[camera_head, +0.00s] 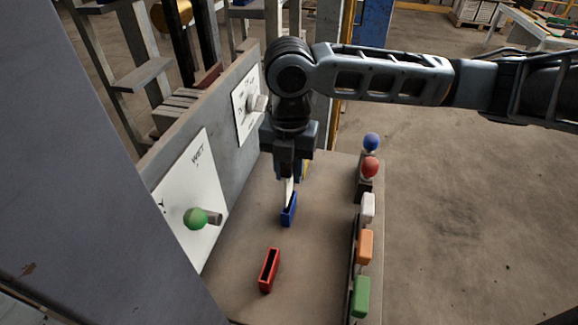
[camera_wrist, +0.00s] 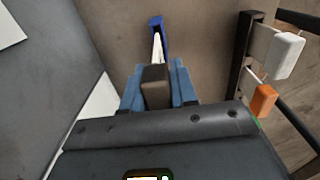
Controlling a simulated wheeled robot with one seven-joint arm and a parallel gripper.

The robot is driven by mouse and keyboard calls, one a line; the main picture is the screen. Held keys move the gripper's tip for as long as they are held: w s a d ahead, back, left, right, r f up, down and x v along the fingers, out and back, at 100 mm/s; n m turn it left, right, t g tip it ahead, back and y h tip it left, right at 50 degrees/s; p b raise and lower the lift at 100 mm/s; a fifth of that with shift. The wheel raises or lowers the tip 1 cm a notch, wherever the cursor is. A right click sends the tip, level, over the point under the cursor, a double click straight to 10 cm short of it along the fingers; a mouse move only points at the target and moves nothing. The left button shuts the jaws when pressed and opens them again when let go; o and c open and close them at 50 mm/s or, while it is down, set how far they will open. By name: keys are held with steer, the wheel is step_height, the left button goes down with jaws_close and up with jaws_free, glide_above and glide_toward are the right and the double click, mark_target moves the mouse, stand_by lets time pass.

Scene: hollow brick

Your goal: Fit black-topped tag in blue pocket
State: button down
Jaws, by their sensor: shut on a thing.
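My gripper (camera_head: 289,180) is shut on the tag, with its two blue fingers (camera_wrist: 158,88) on either side of the tag's dark top (camera_wrist: 155,86) in the wrist view. The tag's white lower part (camera_head: 289,194) points down from the fingers. The blue pocket (camera_head: 289,214) stands on the grey table, directly below the tag. In the wrist view the tag's white part (camera_wrist: 157,46) overlaps the blue pocket (camera_wrist: 156,22). I cannot tell whether the tag's lower end is inside the pocket or just above it.
A red pocket (camera_head: 268,271) stands nearer on the table (camera_head: 315,275). A rack at the right edge holds white (camera_head: 368,207), orange (camera_head: 364,246) and green (camera_head: 360,297) blocks. A panel with a green knob (camera_head: 195,218) is left.

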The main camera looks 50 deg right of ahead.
mark_target(290, 196)
steer(key=shift+d+f+b, duration=0.15)
steer(key=shift+f+b, duration=0.2)
steer(key=shift+f, duration=0.1)
steer(key=shift+f+b, duration=2.05)
steer(key=shift+f, duration=0.7)
stand_by(1.2)
steer(key=c, duration=0.8)
jaws_free()
steer(key=shift+r, duration=3.9)
